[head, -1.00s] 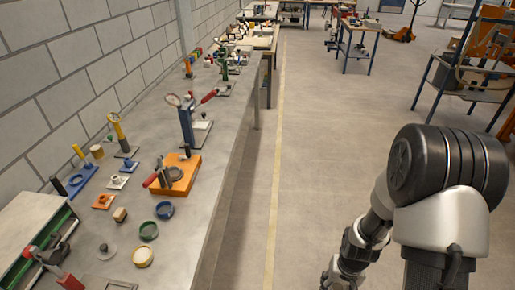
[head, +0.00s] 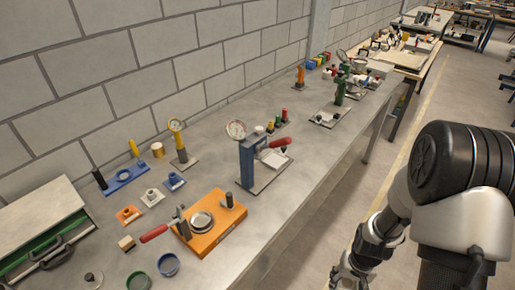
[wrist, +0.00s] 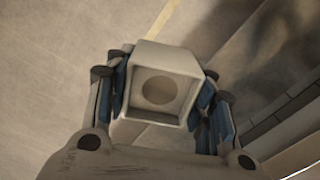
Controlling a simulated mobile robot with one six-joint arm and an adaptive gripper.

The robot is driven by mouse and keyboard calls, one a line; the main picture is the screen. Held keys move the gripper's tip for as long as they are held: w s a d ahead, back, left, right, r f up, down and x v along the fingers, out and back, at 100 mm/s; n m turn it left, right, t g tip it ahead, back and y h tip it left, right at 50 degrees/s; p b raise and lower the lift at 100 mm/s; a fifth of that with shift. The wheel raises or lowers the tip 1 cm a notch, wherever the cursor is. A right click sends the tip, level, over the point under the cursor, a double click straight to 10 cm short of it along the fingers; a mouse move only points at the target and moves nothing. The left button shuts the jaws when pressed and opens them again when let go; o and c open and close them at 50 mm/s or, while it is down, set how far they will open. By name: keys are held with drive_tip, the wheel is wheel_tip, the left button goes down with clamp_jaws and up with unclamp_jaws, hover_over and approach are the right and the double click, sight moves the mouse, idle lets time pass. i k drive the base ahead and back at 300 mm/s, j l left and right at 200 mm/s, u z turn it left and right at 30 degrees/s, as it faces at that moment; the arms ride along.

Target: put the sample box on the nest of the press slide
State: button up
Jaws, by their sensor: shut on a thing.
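My gripper (wrist: 162,85) is shut on the sample box (wrist: 160,53), a pale box with a round recess in the face toward the wrist camera, in the wrist view. The fingers press on its left and right sides, with floor behind it. In the head view my gripper (head: 349,272) is low at the right, over the floor and off the bench; the box cannot be made out there. A blue press (head: 247,165) with a dial gauge and red handle stands mid-bench. A pale plate (head: 279,159) lies on its base; I cannot tell whether this is the slide's nest.
The grey bench (head: 215,266) runs along the block wall. An orange fixture (head: 209,240) with a ring and red-handled clamp sits in front of the press. A green press (head: 340,88) stands farther back. Small blocks and rings lie at left. The aisle floor (head: 330,205) is clear.

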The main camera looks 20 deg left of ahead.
sight(275, 160)
drive_tip(key=i+l+u, duration=0.2)
drive_tip(key=u, duration=0.15)
drive_tip(key=i+l+u, duration=0.4)
drive_tip(key=l+u, duration=0.25)
drive_tip(key=i+l+u, duration=0.1)
drive_tip(key=l+u, duration=0.25)
drive_tip(key=i+l+u, duration=0.1)
drive_tip(key=l+u, duration=0.55)
